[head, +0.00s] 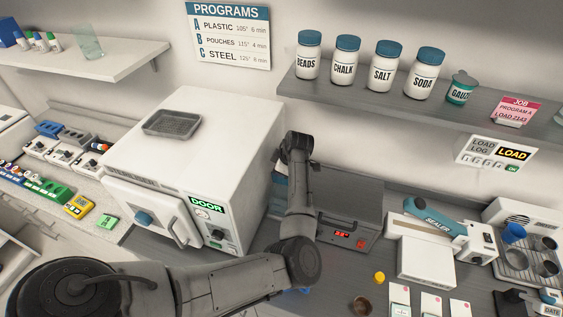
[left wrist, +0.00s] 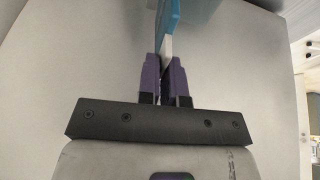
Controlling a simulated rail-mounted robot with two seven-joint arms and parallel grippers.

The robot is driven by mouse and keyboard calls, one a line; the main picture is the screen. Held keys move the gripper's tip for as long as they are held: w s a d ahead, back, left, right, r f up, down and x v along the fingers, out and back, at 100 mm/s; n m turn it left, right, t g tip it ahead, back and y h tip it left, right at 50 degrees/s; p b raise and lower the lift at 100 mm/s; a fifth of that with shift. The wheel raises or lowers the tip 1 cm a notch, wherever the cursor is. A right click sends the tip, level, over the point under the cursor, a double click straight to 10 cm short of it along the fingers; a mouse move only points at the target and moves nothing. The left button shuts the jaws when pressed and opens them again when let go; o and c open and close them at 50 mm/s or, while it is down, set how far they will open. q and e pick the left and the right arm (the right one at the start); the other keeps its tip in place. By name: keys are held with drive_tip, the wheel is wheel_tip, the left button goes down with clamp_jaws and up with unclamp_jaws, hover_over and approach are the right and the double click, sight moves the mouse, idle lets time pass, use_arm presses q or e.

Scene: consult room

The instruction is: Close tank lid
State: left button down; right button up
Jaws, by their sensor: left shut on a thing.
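My left gripper (left wrist: 166,66) shows in the left wrist view with its purple fingers shut on a thin white and blue piece (left wrist: 169,16). I cannot tell for sure whether this piece is the tank lid. A broad pale surface (left wrist: 60,60) lies behind it. In the head view my left arm reaches in from the left, and its wrist is beside the right side of the white sterilizer (head: 215,135); the fingers are hidden there. A grey unit with a red display (head: 347,236) stands just right of the arm, with a grey panel rising behind the display. My right gripper is out of view.
A grey tray (head: 172,123) lies on the sterilizer. The sealer (head: 432,222) and a rack with cups (head: 525,262) stand at the right. A shelf (head: 400,108) with labelled jars hangs above the arm. A yellow cap (head: 379,278) lies on the counter in front.

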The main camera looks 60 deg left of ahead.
use_arm(q)
drive_tip(key=shift+s+d+f+p, duration=0.1)
drive_tip(key=shift+s+d+p, duration=0.4)
drive_tip(key=shift+s, duration=0.15)
drive_tip(key=c, duration=1.3)
unclamp_jaws()
drive_tip(key=shift+s+f, duration=0.1)
drive_tip(key=shift+f, duration=0.05)
